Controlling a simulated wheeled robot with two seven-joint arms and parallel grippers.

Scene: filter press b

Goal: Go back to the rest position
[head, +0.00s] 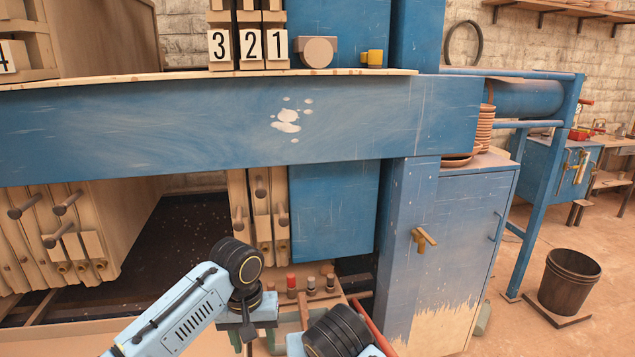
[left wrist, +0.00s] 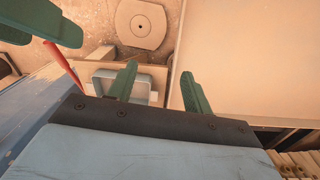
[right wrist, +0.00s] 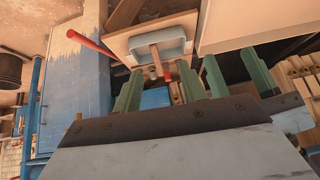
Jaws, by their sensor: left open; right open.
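My left gripper (head: 245,338) is low in front of the press, at the lower middle of the head view, partly hidden by its own wrist. In the left wrist view its green fingers (left wrist: 160,88) stand apart with nothing between them. My right gripper does not show clearly in the head view, where only a black joint of my right arm shows. In the right wrist view its green fingers (right wrist: 190,82) are apart and hold nothing visible. More green fingers show close by in both wrist views, so the two grippers are near each other.
A blue press beam (head: 240,120) spans above my arms. A small tray (right wrist: 165,38) and a red bar (right wrist: 95,45) are near the grippers. Wooden plates with pegs (head: 260,215) hang behind.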

